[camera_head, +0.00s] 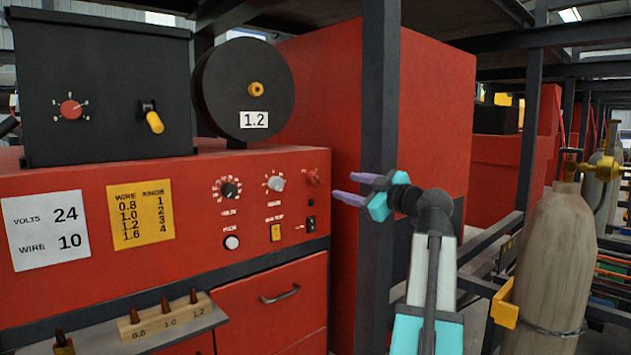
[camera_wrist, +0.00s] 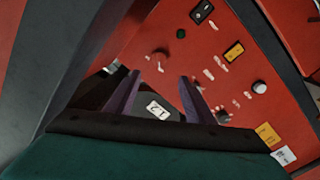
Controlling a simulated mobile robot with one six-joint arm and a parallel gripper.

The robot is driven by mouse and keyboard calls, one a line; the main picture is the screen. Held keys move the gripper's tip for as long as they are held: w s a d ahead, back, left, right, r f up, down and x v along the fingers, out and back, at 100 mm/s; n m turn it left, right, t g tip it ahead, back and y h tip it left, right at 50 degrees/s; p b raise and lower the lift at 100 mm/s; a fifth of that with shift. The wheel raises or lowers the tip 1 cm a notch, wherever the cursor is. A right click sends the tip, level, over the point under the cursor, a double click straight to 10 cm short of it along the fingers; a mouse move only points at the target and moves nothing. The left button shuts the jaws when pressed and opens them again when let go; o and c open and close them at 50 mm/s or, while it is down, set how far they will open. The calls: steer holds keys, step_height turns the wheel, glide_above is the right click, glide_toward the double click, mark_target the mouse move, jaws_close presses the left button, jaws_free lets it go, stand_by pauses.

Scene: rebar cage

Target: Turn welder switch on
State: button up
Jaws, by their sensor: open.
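The red welder front panel (camera_head: 190,195) fills the left of the head view. A small black rocker switch (camera_head: 311,223) sits at its lower right edge; it shows at the top of the wrist view (camera_wrist: 202,13). Its position is too small to read. Above it are a small dark button (camera_head: 311,202) and a red knob (camera_head: 313,176). A yellow switch (camera_head: 275,231) is to its left. My gripper (camera_head: 343,185) is open and empty, its purple fingers just right of the panel edge. In the wrist view my gripper (camera_wrist: 158,76) points towards the panel, apart from the rocker switch.
A black knob (camera_head: 230,190) and white knobs (camera_head: 276,183) are further left on the panel. A black wire spool (camera_head: 245,90) and dark box (camera_head: 100,85) stand on top. A dark post (camera_head: 379,90) rises behind my gripper. A gas cylinder (camera_head: 550,260) stands at right.

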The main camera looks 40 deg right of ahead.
mark_target(318, 178)
steer(key=shift+r, duration=0.15)
steer(key=w+p, duration=0.1)
steer(key=w, duration=0.3)
steer(key=w+d+p, duration=0.1)
steer(key=w, duration=0.3)
steer(key=w+p, duration=0.1)
steer(key=w, duration=0.3)
steer(key=shift+w+d+p, duration=0.25)
steer(key=shift+d+p, duration=0.15)
steer(key=shift+w, duration=0.6)
steer(key=c, duration=1.1)
